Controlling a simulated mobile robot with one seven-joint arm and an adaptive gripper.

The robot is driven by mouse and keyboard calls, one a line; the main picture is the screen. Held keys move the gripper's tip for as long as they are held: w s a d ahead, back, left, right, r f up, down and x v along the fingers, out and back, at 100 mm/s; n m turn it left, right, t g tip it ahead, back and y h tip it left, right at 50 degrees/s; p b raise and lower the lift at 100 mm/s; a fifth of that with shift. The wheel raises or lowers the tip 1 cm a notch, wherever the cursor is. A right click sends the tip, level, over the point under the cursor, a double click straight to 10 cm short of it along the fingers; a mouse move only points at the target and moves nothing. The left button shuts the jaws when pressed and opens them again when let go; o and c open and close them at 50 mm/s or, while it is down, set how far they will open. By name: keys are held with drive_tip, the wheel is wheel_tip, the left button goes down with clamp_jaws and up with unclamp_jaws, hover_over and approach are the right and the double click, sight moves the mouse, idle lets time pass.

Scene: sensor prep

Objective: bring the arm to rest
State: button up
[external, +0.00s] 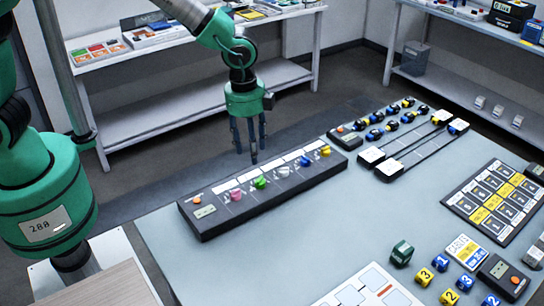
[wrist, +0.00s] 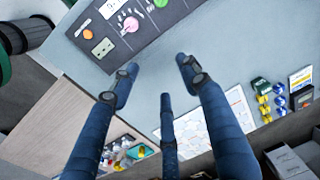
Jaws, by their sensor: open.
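My green arm reaches in from the left in the external view and bends down at the wrist. My gripper (external: 250,148) hangs fingers down at the far edge of the grey table, just behind the dark panel with coloured knobs (external: 215,218). In the wrist view my gripper (wrist: 157,74) has its three blue fingers spread, with nothing between them. Part of the panel shows at the top of that view (wrist: 138,50), with a pink knob, a green knob and an orange button. I cannot tell how high the fingertips are above the surface.
The grey table (external: 160,232) has bare room in front of the panel. A black rail device (external: 405,155), a numbered grid board (external: 494,202), several numbered blocks (external: 441,263) and a white sheet (external: 345,293) lie on it. A shelf unit (external: 190,75) stands behind.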

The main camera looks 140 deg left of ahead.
drive_tip(key=w+d+r+t, duration=0.1)
drive_tip(key=w+d+r, duration=0.2)
drive_tip(key=d+r, duration=0.5)
drive_tip(key=w+d+r+y, duration=0.15)
drive_tip(key=d+r, duration=0.35)
drive_tip(key=d, duration=0.7)
drive_tip(key=w+d+r+t+h, duration=0.1)
drive_tip(key=w+d+r, duration=0.2)
drive_tip(key=d+r, duration=0.5)
drive_tip(key=s+d+r+t, duration=0.1)
drive_tip(key=s+d, duration=0.4)
drive_tip(key=d, duration=0.5)
drive_tip(key=s+d+r+t+b, duration=0.1)
drive_tip(key=s+d, duration=0.4)
drive_tip(key=d, duration=0.5)
drive_tip(key=s+d+r+m+t+h, duration=0.1)
drive_tip(key=s+d, duration=0.5)
drive_tip(key=d, duration=0.4)
drive_tip(key=shift+r, duration=0.15)
drive_tip(key=shift+a, duration=0.1)
